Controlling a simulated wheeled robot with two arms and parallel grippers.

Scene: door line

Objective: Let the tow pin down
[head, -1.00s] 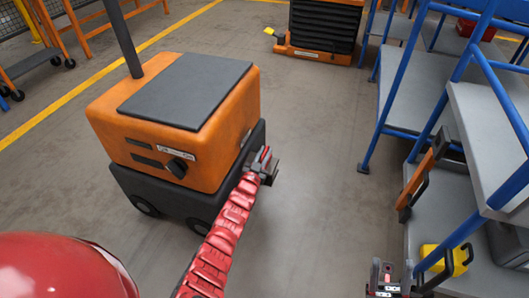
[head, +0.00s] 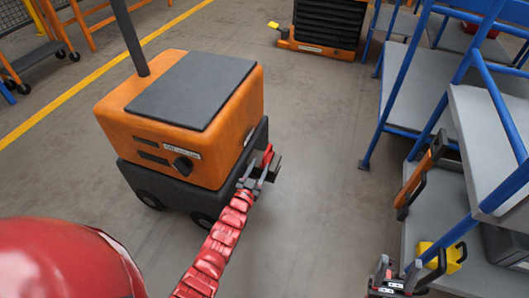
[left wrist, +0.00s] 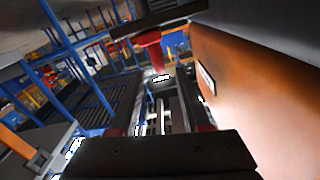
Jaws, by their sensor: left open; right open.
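The orange tugger (head: 180,120) with a dark top stands on the floor at left centre. A red pin (head: 267,157) shows at its near right corner, above a dark bracket (head: 276,170). In the left wrist view the red pin (left wrist: 150,50) stands against a dark part, just beyond my fingertips. My left gripper (head: 254,177) is open beside the pin, with no grip on it visible. Whether the pin is fully seated is hard to tell. My right gripper (head: 382,268) is open and empty at the bottom right, partly cut off by the frame.
A blue-framed shelf with grey decks (head: 485,125) fills the right side. A yellow case (head: 440,257) sits on its lower deck near my right gripper. An orange and black unit (head: 325,25) stands at the back. The floor between is clear.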

